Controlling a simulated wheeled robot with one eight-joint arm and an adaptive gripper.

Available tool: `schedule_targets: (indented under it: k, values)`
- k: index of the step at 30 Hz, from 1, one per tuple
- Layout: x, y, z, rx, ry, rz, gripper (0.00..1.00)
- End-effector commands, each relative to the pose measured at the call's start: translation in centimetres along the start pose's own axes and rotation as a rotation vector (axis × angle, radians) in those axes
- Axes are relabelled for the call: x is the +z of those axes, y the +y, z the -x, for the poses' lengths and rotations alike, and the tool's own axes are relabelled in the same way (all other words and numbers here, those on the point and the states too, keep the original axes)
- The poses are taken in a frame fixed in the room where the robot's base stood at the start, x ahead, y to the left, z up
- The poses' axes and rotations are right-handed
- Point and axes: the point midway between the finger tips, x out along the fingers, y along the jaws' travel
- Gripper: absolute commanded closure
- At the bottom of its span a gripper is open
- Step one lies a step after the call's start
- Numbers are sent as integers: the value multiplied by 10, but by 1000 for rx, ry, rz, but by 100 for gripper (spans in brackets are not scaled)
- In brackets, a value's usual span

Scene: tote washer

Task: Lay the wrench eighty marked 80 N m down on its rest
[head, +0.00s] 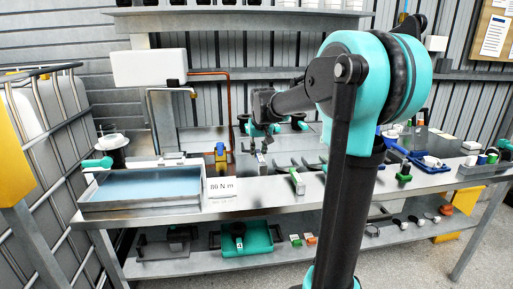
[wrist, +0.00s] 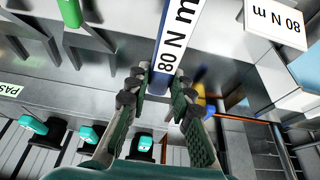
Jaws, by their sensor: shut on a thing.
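In the wrist view, my gripper (wrist: 160,88) is shut on the wrench eighty, a bar with a white label reading 80 N m (wrist: 176,38) and a dark blue edge. The label end points away from my gripper; the rest of the wrench is hidden. In the head view, my gripper (head: 262,142) is above the back middle of the bench, and the wrench (head: 262,160) shows only as a small pale piece below it. A card marked 80 N m (head: 222,187) is at the bench's front edge. I cannot tell which support is the wrench's rest, or whether the wrench touches it.
A shallow tray with a blue surface (head: 143,187) lies left of the card. A green-ended tool (head: 298,182) lies right of my gripper, near dark brackets. A blue and yellow item (head: 221,152) stands left of it. Blue and green items crowd the bench's right side.

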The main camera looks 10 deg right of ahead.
Motion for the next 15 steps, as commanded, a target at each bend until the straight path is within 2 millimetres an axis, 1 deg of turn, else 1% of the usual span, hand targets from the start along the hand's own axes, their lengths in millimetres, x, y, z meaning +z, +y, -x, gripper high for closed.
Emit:
schedule_targets:
  k: [10,15]
  values:
    - [0,0,1,0,0,0,100]
    - [2,0,-6,0,0,0,100]
